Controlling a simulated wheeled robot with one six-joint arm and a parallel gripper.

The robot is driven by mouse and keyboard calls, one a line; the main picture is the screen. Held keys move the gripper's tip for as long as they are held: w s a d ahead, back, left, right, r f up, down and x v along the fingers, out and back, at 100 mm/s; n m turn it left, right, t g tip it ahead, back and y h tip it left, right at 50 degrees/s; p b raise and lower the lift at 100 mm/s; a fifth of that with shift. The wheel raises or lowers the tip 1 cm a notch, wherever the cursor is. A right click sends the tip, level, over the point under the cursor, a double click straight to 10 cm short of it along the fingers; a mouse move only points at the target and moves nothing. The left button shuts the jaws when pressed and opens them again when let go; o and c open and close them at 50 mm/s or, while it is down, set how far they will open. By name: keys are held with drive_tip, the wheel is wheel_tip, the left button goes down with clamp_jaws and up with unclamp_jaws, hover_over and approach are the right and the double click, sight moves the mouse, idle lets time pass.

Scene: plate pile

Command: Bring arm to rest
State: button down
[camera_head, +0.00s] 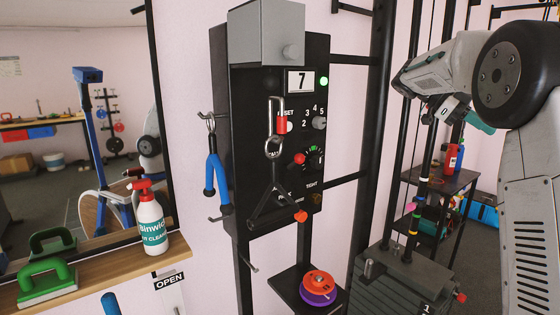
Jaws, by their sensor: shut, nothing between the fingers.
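My arm comes in from the right edge, its large black joint and white links raised in front of the tall rack. My gripper (429,117) is at the end of the arm, shut and empty, small and partly lost against the dark rack posts. It is apart from the panel and the plates. A small pile of plates, an orange one (319,280) over a purple one (318,296), lies on a black shelf (291,279) at the lower middle.
A black panel (262,90) with knobs, a "7" display, a lit green lamp and hanging clips fills the middle. A spray bottle (151,222) and green-handled brush (46,283) stand on a wooden ledge (112,266) below a mirror. A rack with weights (412,270) stands below my arm.

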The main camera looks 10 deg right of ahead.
wheel_tip(320, 180, down, 7)
drive_tip(key=a+n+t, duration=0.1)
drive_tip(key=n+t, duration=0.1)
drive_tip(key=n, duration=0.7)
drive_tip(key=s+a+f+n+t+y, duration=0.2)
drive_tip(key=s+a+f+n+y, duration=0.15)
drive_tip(key=s+a+n, duration=0.45)
drive_tip(key=s+a+f+n+t+y, duration=0.1)
drive_tip(key=s+a+f+n+t, duration=0.1)
drive_tip(key=s+a, duration=0.5)
drive_tip(key=s+a+f+n+t+y, duration=0.2)
drive_tip(key=s+a+f+n, duration=0.1)
drive_tip(key=s+a+n, duration=0.4)
drive_tip(key=s+a+f+n+t+y, duration=0.2)
drive_tip(key=s+a+f+n, duration=0.1)
drive_tip(key=s+a, duration=0.4)
drive_tip(key=shift+s+a+f+n, duration=0.25)
drive_tip(key=shift+a+f+n, duration=0.1)
drive_tip(key=shift+n, duration=0.45)
